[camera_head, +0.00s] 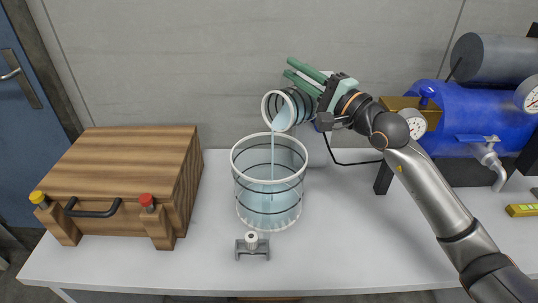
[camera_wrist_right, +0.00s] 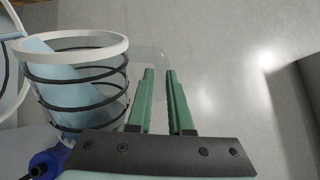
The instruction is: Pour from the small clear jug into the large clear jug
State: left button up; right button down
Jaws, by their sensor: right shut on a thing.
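The small clear jug (camera_head: 305,105), ringed with dark bands, is tilted over the large clear jug (camera_head: 270,185), its mouth to the left. A thin pale-blue stream falls from its lip into the large jug, which stands upright on the table and holds pale-blue liquid. My right gripper (camera_head: 290,68) has its green fingers shut on the small jug's handle. In the right wrist view, the small jug (camera_wrist_right: 115,98) is left of the gripper (camera_wrist_right: 158,73), with pale-blue liquid slanting inside it. The clear handle is hard to see between the fingers. My left gripper is out of view.
A wooden box (camera_head: 130,165) with a black handle stands on the left of the white table (camera_head: 350,250). A small grey fitting (camera_head: 252,246) lies in front of the large jug. A blue tank (camera_head: 465,115) with a tap and gauges stands at right.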

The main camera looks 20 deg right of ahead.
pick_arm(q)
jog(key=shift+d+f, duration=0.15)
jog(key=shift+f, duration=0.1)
pick_arm(e)
jog(key=shift+a, duration=0.15)
pick_arm(q)
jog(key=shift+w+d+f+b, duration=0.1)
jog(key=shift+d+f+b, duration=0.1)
jog(key=shift+b, duration=0.4)
pick_arm(e)
jog(key=shift+s+a+f+n, duration=0.15)
jog(key=shift+s+a+n, duration=0.05)
jog(key=shift+n, duration=0.3)
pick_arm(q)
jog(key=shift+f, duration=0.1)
pick_arm(e)
jog(key=shift+a, duration=0.1)
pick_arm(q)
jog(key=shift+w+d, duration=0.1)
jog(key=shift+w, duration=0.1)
pick_arm(e)
jog(key=shift+s+a+n, duration=0.1)
jog(key=shift+n, duration=0.2)
pick_arm(q)
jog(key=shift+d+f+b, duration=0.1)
jog(key=shift+b, duration=0.45)
pick_arm(e)
jog(key=shift+s+a+f+n, duration=0.1)
jog(key=shift+a+f+n, duration=0.1)
jog(key=shift+n, duration=0.1)
